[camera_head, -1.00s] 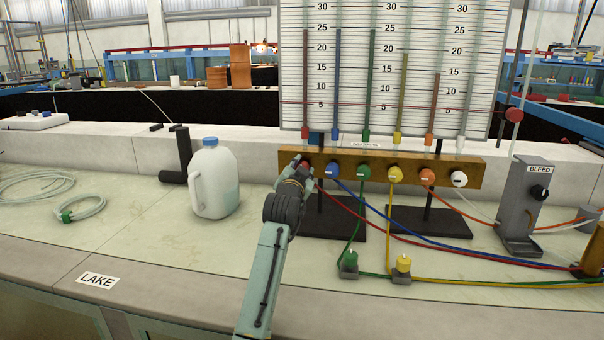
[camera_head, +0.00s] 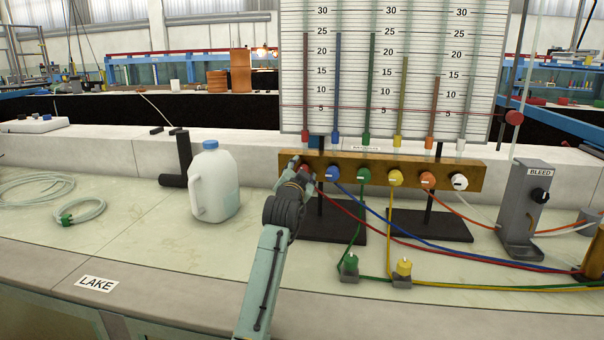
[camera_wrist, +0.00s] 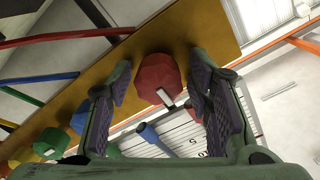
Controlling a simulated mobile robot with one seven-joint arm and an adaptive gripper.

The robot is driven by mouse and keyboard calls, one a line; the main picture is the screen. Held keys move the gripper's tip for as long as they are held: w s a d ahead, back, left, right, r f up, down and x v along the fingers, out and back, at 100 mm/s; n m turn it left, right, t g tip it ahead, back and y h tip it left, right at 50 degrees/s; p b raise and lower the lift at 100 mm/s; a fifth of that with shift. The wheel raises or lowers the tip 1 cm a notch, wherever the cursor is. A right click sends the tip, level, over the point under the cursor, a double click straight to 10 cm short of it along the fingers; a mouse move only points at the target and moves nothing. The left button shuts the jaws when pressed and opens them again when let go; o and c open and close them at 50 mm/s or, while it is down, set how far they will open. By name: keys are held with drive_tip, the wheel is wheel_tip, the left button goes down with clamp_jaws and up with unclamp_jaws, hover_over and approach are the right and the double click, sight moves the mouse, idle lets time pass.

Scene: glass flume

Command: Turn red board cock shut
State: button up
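The red board cock (camera_wrist: 158,79) is a faceted knob with a white mark, at the left end of the brass-coloured board (camera_head: 350,162). In the wrist view it sits between the two fingers of my gripper (camera_wrist: 161,85). The fingers are open, one on each side of the knob, with a narrow gap showing on both sides. In the head view my gripper (camera_head: 303,171) is at the board's left end and mostly hides the red cock.
Blue (camera_head: 333,173), green (camera_head: 364,175), yellow (camera_head: 395,178), orange (camera_head: 427,181) and white (camera_head: 459,182) cocks line the board to the right. Coloured tubes hang below. A white jug (camera_head: 214,185) stands left of my arm. A grey bleed post (camera_head: 525,205) stands at right.

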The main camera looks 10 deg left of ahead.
idle(0.3)
drive_tip(key=s, duration=0.8)
drive_tip(key=s+d, duration=0.1)
drive_tip(key=s, duration=0.3)
